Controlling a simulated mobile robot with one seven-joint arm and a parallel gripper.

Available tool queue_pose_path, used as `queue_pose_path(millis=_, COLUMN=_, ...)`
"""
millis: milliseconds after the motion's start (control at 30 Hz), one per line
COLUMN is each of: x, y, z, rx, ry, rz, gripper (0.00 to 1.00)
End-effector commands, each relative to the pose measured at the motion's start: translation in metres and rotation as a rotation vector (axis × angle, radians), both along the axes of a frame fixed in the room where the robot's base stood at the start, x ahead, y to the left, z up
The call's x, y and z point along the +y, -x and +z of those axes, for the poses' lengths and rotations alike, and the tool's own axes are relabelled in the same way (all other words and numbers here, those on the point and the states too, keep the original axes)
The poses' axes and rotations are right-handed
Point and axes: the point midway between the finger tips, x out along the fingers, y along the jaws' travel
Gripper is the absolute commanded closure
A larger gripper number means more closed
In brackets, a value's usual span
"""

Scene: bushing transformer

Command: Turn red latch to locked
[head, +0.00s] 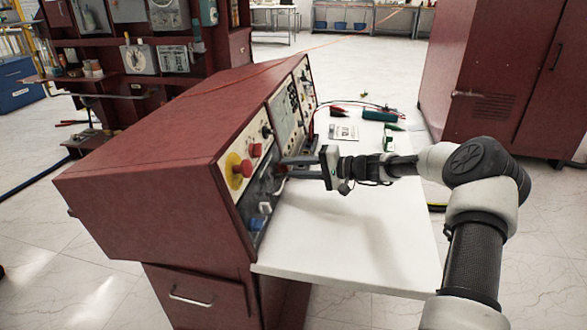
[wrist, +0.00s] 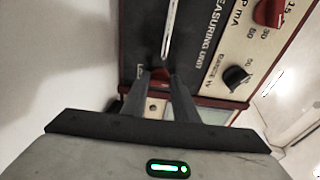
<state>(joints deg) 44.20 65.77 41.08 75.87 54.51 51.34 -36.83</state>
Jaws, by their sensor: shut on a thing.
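The red latch (wrist: 159,75) shows as a small red patch between my fingertips in the wrist view, at the end of a pale slot in the dark measuring unit panel (wrist: 192,45). My gripper (wrist: 160,80) is shut on it, and the fingers cover most of it, so its angle cannot be told. In the head view my gripper (head: 284,168) reaches left from the arm to the sloped front of the maroon console (head: 150,150). The latch cannot be made out there.
A red knob (wrist: 269,13) and a black knob (wrist: 236,77) sit right of the fingers. A red mushroom button on a yellow plate (head: 238,171) is close to the gripper. The white tabletop (head: 350,245) below is mostly clear; leads and a teal device (head: 380,115) lie at its far end.

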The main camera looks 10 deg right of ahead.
Motion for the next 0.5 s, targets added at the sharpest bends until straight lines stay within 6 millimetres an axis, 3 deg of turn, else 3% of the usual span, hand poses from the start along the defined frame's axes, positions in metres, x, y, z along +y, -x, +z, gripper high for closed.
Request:
queue_pose_path(millis=67, x=-0.0023, y=-0.0007, z=0.0000, rx=-0.002, ry=0.003, rz=-0.004, gripper=0.66)
queue_pose_path(millis=367, x=-0.0016, y=-0.0001, z=0.0005, rx=-0.001, ry=0.002, rz=-0.002, gripper=0.66)
queue_pose_path(millis=500, x=-0.0110, y=0.0048, z=0.0037, rx=0.000, ry=0.002, rz=-0.004, gripper=0.66)
